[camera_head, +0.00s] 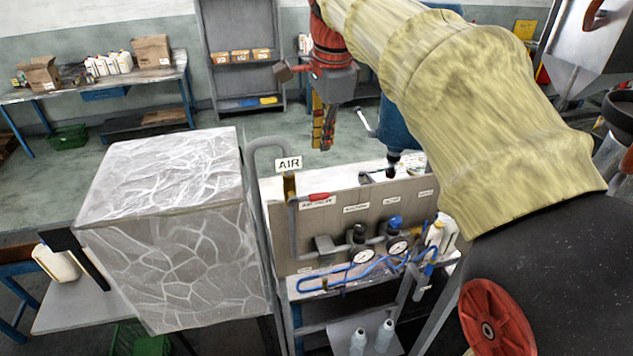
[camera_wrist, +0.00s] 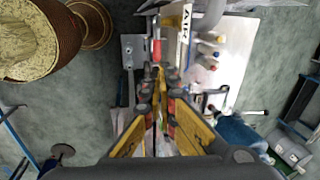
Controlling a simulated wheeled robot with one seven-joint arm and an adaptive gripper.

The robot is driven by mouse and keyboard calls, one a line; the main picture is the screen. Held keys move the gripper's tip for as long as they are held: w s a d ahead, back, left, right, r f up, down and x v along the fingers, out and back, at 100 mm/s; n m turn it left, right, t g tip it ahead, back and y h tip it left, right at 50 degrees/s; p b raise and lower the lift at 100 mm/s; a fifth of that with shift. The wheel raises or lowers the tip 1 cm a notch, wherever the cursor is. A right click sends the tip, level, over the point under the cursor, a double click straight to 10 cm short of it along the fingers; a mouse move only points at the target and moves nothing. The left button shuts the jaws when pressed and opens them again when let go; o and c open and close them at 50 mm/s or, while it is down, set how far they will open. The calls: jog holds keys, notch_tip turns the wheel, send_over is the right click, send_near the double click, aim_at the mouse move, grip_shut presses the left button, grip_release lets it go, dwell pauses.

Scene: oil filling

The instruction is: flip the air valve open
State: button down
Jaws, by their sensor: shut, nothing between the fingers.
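The air valve's red handle (camera_head: 320,196) lies roughly level at the top left of the grey panel, just above a label that reads AIR VALVE. In the wrist view the red handle (camera_wrist: 156,48) shows just beyond the fingertips. My gripper (camera_head: 323,142) points down, above the panel in the head view, with a visible gap to the handle. In the wrist view my gripper (camera_wrist: 161,76) has its yellow fingers together with nothing between them. I cannot tell the exact depth between fingertips and handle.
An upright pipe with an AIR sign (camera_head: 289,163) stands left of the valve. Gauges (camera_head: 362,256) and blue hoses (camera_head: 345,272) are lower on the panel. A large pale box (camera_head: 170,235) stands left. The floor behind the panel is free.

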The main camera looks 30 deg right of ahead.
aim_at(326, 193)
jog(key=shift+m, duration=0.4)
jog(key=p+x, duration=0.1)
jog(key=x, duration=0.6)
jog(key=p+x, duration=0.1)
jog(key=x, duration=0.6)
jog(key=shift+s, duration=0.2)
jog(key=shift+s+d+f+y, duration=0.1)
jog(key=shift+d+f+y, duration=0.2)
jog(key=shift+f+y, duration=0.35)
jog(key=f+y, duration=0.1)
jog(key=f+t+y+b, duration=0.1)
jog(key=y, duration=0.1)
jog(key=shift+s+d+m, duration=0.1)
jog(key=shift+d+m, duration=0.2)
jog(key=shift+d, duration=0.1)
jog(key=w+a+f+m+t+y, duration=0.1)
jog(key=a+f+t+y, duration=0.2)
jog(key=f+y, duration=0.4)
jog(key=shift+a+f+y+b, duration=0.35)
jog(key=shift+y+b, duration=0.05)
jog(key=shift+y, duration=0.45)
